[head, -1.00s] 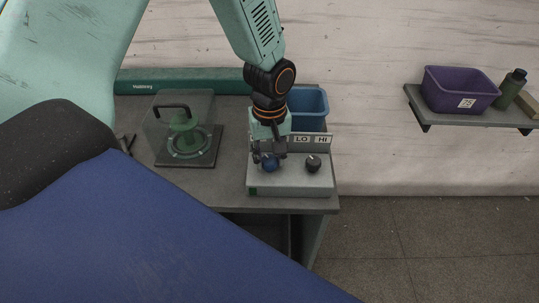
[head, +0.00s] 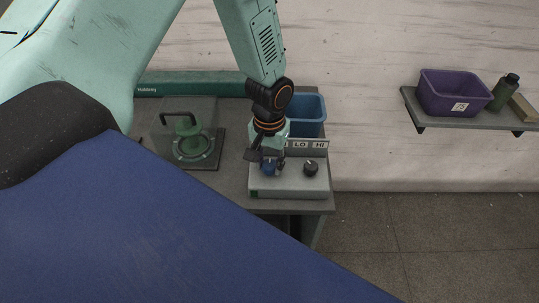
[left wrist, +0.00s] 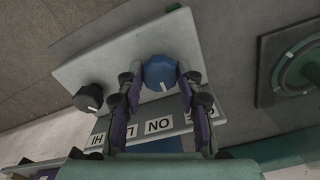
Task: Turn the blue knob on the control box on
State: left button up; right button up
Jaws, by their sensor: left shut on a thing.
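The control box (head: 287,183) is a pale grey box on the bench, with a blue knob (head: 269,168) at its left and a black knob (head: 311,169) at its right. My left gripper (head: 269,162) points down over the blue knob. In the left wrist view the fingers (left wrist: 162,80) are shut on the sides of the blue knob (left wrist: 159,70). Its white mark points towards the label strip. The ON label (left wrist: 158,125) shows there, and the OFF label is partly hidden by a finger. My right gripper is not in view.
A blue bin (head: 309,112) stands behind the control box. A clear cover with a black handle (head: 181,116) stands to its left over a green round part. A wall shelf (head: 450,120) at right holds a purple bin (head: 452,92) and a green bottle (head: 504,92).

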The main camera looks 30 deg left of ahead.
aim_at(270, 164)
pick_arm(q)
jog(key=m, duration=0.1)
jog(key=m+p, duration=0.1)
jog(key=m, duration=0.1)
jog(key=shift+w+r+m, duration=0.15)
jog(key=shift+w+m, duration=0.05)
jog(key=shift+m, duration=0.1)
jog(key=shift+w+m+p, duration=0.1)
jog(key=shift+m+p, duration=0.5)
jog(key=shift+m, duration=0.9)
jog(key=o, duration=1.2)
jog(key=shift+c, duration=0.2)
jog(key=shift+s, duration=0.2)
notch_tip(270, 164, up, 12)
